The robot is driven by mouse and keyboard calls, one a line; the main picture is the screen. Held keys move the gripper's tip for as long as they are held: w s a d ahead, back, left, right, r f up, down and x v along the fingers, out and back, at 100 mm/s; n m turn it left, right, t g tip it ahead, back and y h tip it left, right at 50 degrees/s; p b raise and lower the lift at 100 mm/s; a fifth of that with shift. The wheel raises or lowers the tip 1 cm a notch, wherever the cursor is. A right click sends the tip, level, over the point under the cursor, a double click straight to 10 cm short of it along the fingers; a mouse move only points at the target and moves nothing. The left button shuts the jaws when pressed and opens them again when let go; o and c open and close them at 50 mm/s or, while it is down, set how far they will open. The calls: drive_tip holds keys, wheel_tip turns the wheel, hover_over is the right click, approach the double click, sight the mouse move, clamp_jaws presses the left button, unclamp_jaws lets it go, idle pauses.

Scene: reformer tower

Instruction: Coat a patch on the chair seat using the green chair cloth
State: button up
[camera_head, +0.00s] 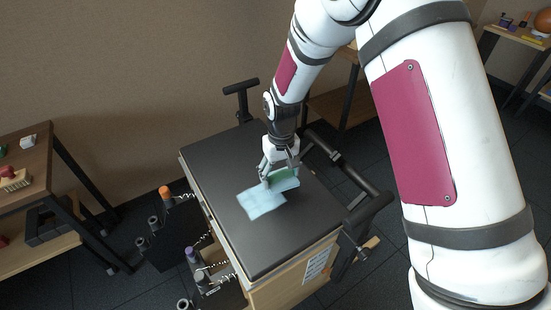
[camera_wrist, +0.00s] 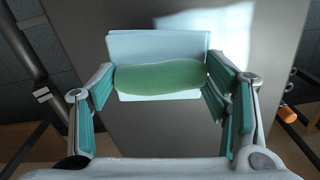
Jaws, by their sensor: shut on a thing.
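My gripper (camera_head: 279,172) is shut on the green chair cloth (camera_wrist: 160,76), a rounded green roll between the two fingers. It also shows in the head view (camera_head: 282,174). A flat light-blue piece (camera_wrist: 158,45) lies directly against the cloth, above and below it in the wrist view; I cannot tell whether it is joined to the cloth. The chair seat (camera_head: 220,165) is a dark grey flat pad under my gripper. A pale blue patch (camera_head: 262,201) covers part of the seat, just left of and below the gripper; it shows bright in the wrist view (camera_wrist: 262,30).
Black bars with handles stand at the seat's right (camera_head: 345,170) and far side (camera_head: 241,90). Coiled cords and orange- and purple-topped parts line its left side. A wooden table (camera_head: 60,165) stands at left, shelves at upper right. The seat's far left is clear.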

drive_tip(key=shift+r+p, duration=0.75)
drive_tip(key=shift+r, duration=0.7)
